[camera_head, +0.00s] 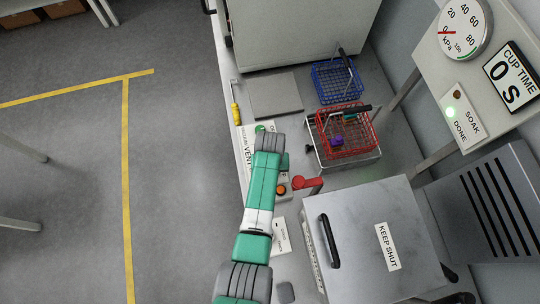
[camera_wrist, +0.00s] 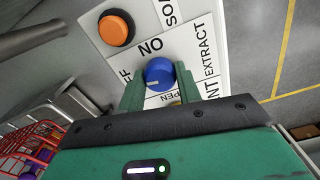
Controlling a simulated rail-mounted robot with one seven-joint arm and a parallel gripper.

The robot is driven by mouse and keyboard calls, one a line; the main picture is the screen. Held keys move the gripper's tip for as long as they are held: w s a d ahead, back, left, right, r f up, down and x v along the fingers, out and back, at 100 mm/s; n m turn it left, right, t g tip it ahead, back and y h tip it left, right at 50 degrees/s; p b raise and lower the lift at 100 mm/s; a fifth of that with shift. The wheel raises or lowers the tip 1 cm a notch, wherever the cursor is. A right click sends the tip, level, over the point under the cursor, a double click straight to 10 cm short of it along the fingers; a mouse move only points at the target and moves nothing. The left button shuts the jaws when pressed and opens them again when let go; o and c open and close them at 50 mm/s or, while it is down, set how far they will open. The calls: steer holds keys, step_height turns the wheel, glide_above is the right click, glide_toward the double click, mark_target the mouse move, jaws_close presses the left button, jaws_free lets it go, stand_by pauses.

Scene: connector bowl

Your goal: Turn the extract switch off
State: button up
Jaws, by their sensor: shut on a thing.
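The extract switch is a round blue knob (camera_wrist: 159,72) on a white panel, beside the printed word EXTRACT (camera_wrist: 200,52) in the wrist view. A pale pointer line on the knob points toward the left of the picture. My gripper (camera_wrist: 160,84) has its two green fingers on either side of the knob, shut on it. Near the knob are the letters "NO" and part of "FF"; other lettering is partly covered by the fingers. In the head view my arm hides the knob.
An orange button (camera_wrist: 116,28) stands close to the knob. In the head view, a red lever (camera_head: 307,184), a red basket (camera_head: 349,149), a blue basket (camera_head: 337,82) and a lidded metal box (camera_head: 365,220) stand nearby. A yellow-handled screwdriver (camera_head: 236,113) lies at the bench edge.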

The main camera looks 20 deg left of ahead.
steer(key=shift+n, duration=1.1)
steer(key=o, duration=1)
steer(key=shift+c, duration=0.2)
step_height(320, 180, up, 8)
steer(key=shift+f+p, duration=0.1)
steer(key=shift+p, duration=0.65)
